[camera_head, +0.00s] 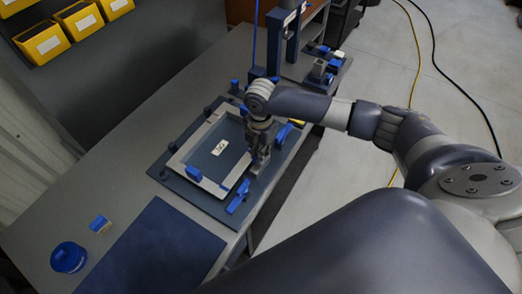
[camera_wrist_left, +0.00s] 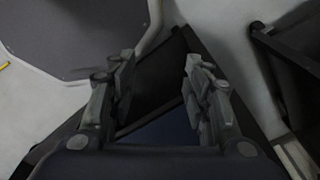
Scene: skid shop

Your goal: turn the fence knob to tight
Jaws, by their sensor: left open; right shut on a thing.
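A dark blue fixture board (camera_head: 160,174) on the bench carries a light grey rectangular frame (camera_head: 190,147) with a labelled blue-grey panel (camera_head: 208,160) inside. Blue clamps (camera_head: 238,196) sit around it. My right gripper (camera_head: 259,165) points down over the right side of the frame, shut on a small part there. The fingers hide that part, which I take for the fence knob; its turn position cannot be seen. My left gripper (camera_wrist_left: 158,72) shows in the left wrist view, open and empty, away from the fixture.
A blue mat (camera_head: 150,250), a blue round container (camera_head: 68,257) and a small blue-and-tan block (camera_head: 100,224) lie on the near bench. A blue press stand (camera_head: 283,40) rises behind the fixture. Yellow bins (camera_head: 42,42) hang at upper left. Cables cross the floor at right.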

